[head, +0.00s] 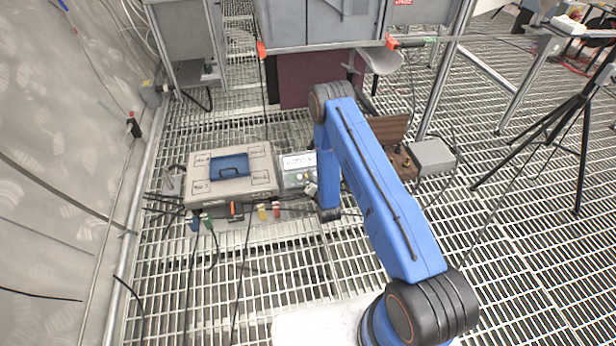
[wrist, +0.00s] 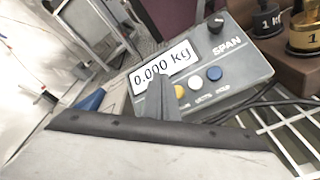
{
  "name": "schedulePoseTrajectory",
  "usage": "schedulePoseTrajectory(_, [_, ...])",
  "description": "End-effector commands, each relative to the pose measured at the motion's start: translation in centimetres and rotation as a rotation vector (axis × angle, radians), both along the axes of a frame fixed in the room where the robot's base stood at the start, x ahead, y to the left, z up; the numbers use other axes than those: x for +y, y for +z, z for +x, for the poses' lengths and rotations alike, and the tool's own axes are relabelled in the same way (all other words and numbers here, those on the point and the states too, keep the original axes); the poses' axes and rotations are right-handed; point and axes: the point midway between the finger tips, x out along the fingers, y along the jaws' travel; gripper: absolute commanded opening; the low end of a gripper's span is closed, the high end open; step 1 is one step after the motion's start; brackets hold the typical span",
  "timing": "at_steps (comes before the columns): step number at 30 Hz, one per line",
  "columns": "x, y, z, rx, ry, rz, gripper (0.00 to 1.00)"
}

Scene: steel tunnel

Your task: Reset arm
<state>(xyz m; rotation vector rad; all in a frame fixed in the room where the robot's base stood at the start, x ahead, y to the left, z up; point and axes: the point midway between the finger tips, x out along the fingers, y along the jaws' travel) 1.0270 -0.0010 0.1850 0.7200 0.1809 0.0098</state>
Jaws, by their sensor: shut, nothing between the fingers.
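My blue arm reaches forward over the grating in the head view, its wrist bent down near the scale. My gripper (wrist: 163,98) shows in the wrist view as narrow grey fingers, shut and empty, in front of the scale display. The grey scale (wrist: 205,75) reads 0.000 kg and has a black knob and yellow, white and blue buttons. In the head view the scale (head: 297,168) sits right of a beige case, partly hidden by my arm. I cannot tell whether the fingers touch the scale.
Brass weights (wrist: 305,30) stand on a brown block right of the scale. A grey box (head: 431,157) and black tripod (head: 560,120) are farther right. Cables lie around the case.

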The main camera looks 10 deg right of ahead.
Motion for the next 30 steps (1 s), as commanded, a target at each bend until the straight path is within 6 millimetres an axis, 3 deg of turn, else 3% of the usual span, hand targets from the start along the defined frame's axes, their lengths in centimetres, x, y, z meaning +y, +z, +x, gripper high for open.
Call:
schedulePoseTrajectory(14, [0.0, 0.7, 0.4, 0.006, -0.003, 0.014, 0.00])
schedulePoseTrajectory(20, [-0.2, 4.9, 2.4, 0.052, -0.027, 0.118, 0.00])
schedulePoseTrajectory(30, [-0.7, 14.3, 4.8, 0.172, -0.100, 0.361, 0.00])
